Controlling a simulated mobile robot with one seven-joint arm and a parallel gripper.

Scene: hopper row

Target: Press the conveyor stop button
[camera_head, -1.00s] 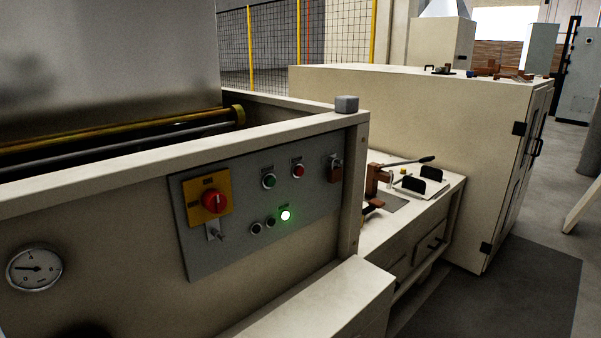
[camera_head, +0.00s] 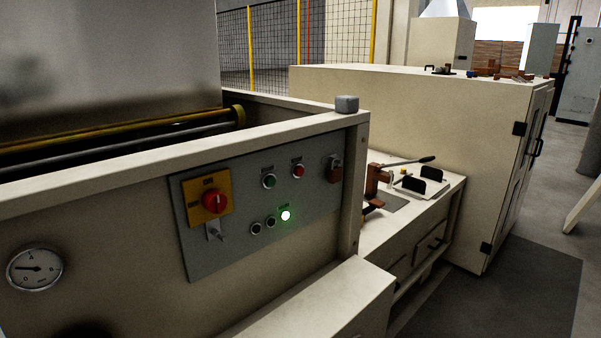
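A grey control panel (camera_head: 240,247) is fixed to the side of a cream machine. A small red button (camera_head: 298,171) sits at its upper right, and a green button (camera_head: 269,181) is just left of it. The labels above them are too small to read. A large red rotary switch (camera_head: 215,202) on a yellow plate is at the panel's left. My gripper is not in view.
A round gauge (camera_head: 34,269) is left of the panel. A cream ledge (camera_head: 300,306) juts out below it. A low bench (camera_head: 407,225) with a lever clamp (camera_head: 374,182) and a large cream cabinet (camera_head: 420,115) stand to the right. The floor at right is open.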

